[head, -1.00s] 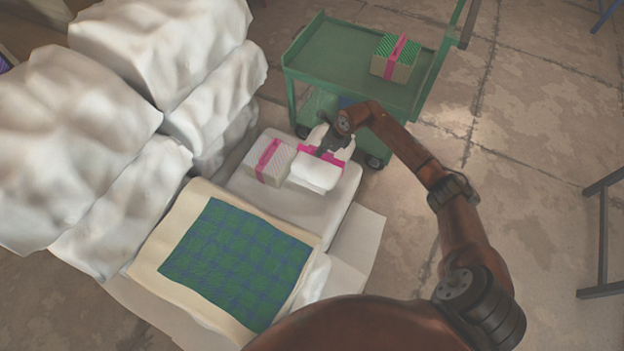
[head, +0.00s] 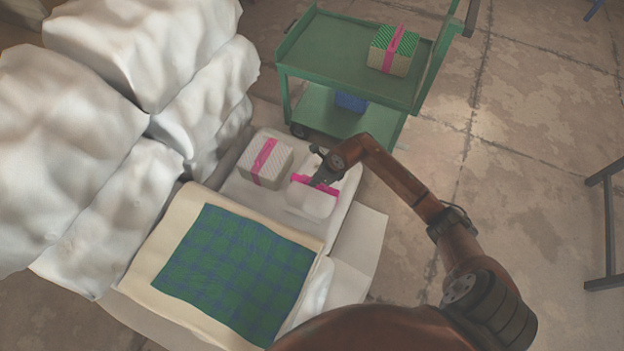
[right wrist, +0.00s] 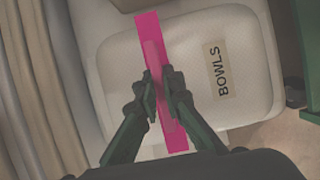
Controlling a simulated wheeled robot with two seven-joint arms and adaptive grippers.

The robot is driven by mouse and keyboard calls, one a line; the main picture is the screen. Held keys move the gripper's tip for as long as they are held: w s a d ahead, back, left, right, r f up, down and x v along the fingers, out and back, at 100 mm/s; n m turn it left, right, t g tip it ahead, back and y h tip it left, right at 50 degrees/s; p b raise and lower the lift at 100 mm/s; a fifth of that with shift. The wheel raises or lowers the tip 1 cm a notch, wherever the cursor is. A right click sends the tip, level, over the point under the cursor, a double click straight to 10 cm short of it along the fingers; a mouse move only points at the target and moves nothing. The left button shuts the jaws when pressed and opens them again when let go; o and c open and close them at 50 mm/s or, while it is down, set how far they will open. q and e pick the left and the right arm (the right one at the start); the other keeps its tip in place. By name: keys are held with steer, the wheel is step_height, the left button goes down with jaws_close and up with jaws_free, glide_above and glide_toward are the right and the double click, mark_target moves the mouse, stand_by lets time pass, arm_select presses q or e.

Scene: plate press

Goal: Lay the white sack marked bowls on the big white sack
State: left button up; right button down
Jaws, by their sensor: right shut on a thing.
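The white sack marked bowls (head: 312,203) has a pink band across it. Its "BOWLS" label shows in the right wrist view, where the sack (right wrist: 250,105) fills much of the picture. My right gripper (head: 318,181) is shut on the sack's pink strip; its fingers (right wrist: 162,82) pinch it in the right wrist view. My left gripper is out of view.
A striped box with a pink ribbon (head: 265,162) sits just left of the held sack. A green cart (head: 340,70) stands behind with another box (head: 393,50). A green plaid cloth (head: 235,270) lies in front. Large white sacks (head: 70,130) pile up at left.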

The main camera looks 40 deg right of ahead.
steer(key=shift+w+r, duration=0.1)
steer(key=shift+w, duration=0.05)
steer(key=c, duration=2.1)
jaws_free()
